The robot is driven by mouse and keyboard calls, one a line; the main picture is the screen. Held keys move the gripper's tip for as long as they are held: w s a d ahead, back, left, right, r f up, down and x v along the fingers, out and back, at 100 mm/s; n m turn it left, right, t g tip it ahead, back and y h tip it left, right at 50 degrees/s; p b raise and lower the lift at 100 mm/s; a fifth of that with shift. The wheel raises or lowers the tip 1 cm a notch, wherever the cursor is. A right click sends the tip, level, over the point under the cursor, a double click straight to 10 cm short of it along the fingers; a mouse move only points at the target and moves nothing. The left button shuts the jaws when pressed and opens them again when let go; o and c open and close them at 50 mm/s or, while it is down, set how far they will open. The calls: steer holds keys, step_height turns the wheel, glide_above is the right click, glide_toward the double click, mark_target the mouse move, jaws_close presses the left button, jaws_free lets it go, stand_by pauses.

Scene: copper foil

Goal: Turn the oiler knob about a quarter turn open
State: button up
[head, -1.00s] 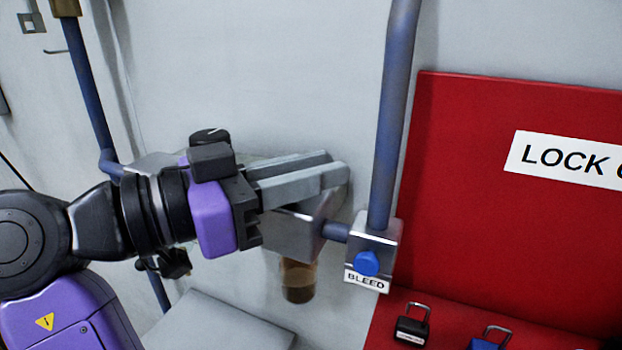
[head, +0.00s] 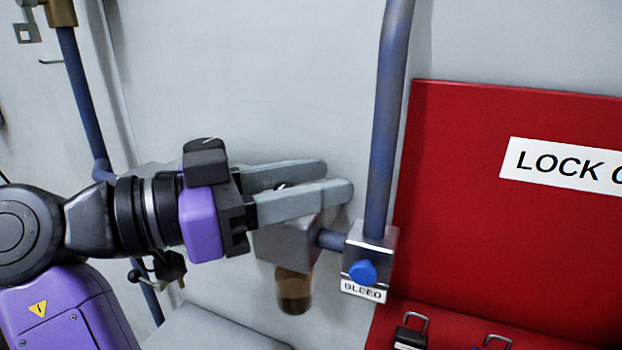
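The oiler (head: 272,243) is a grey metal block on the wall pipe with an amber bowl (head: 294,291) under it. My gripper (head: 337,182) reaches in from the left over the top of this block. Its two long grey fingers lie on either side of a small dark piece with a white mark, which looks like the oiler knob (head: 283,187). Most of that knob is hidden by the near finger. The fingers stand apart with a narrow gap. I cannot tell whether they press on the knob.
A blue pipe (head: 388,130) rises right of the fingers from a metal block with a blue button and a BLEED label (head: 362,290). A red lockout board (head: 455,130) with padlocks (head: 411,335) stands at right. Another pipe (head: 84,105) runs down at left.

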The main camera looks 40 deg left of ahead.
steer(key=b+v, duration=0.1)
steer(key=v, duration=0.6)
steer(key=shift+s+a, duration=0.25)
steer(key=shift+s, duration=0.05)
stand_by(0.5)
